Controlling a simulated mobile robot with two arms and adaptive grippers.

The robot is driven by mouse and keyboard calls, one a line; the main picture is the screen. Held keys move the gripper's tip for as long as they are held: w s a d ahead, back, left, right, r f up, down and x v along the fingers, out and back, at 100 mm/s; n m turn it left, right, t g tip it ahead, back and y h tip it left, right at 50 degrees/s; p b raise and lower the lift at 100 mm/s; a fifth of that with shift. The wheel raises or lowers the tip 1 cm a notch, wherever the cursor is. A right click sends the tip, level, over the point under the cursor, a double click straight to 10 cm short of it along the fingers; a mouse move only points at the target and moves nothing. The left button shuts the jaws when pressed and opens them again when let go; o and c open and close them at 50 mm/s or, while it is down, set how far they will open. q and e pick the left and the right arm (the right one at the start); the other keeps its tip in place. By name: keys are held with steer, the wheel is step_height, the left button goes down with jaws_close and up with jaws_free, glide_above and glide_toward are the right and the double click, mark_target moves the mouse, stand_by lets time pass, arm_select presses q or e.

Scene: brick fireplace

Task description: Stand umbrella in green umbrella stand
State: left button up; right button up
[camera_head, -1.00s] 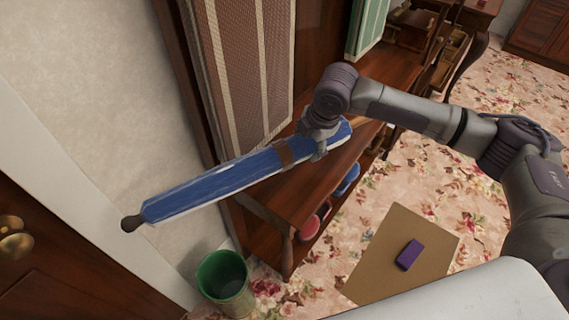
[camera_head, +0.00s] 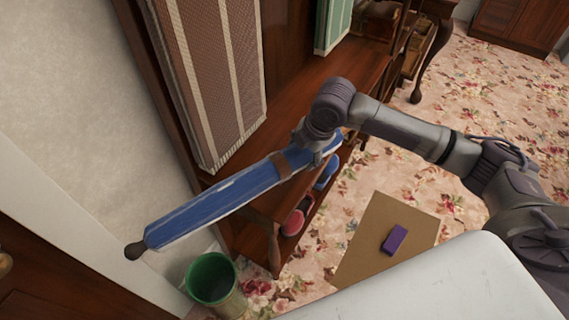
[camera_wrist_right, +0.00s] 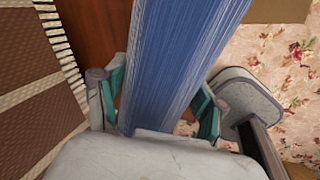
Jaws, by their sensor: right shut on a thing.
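A closed blue umbrella (camera_head: 220,196) with a brown strap and a dark tip slants across the head view, its tip at the lower left. My right gripper (camera_head: 312,146) is shut on it near its upper right end. In the right wrist view the blue umbrella (camera_wrist_right: 175,65) runs between the teal-padded fingers of my right gripper (camera_wrist_right: 160,105). The green umbrella stand (camera_head: 213,279) is on the floor at the bottom, below the umbrella and right of its tip. Its round opening faces up and looks empty. My left gripper is not in view.
A wooden bench (camera_head: 262,205) with a padded back panel (camera_head: 215,75) stands behind the umbrella, with red and blue shoes (camera_head: 294,222) below. A brown mat (camera_head: 375,235) with a purple block (camera_head: 394,239) lies on the floral carpet. A wooden door (camera_head: 45,275) is at lower left.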

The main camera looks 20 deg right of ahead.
steer(key=w+a+f, duration=0.1)
steer(key=w, duration=0.1)
steer(key=w+a+f, duration=0.1)
steer(key=a, duration=0.1)
steer(key=shift+w+a+f, duration=0.1)
steer(key=shift+w+f, duration=0.2)
steer(key=shift+w, duration=0.1)
steer(key=shift+f, duration=2.1)
steer(key=o, duration=1.6)
steer(key=shift+s+f, duration=0.1)
steer(key=shift+f, duration=0.05)
steer(key=v, duration=1.2)
steer(key=shift+p, duration=0.3)
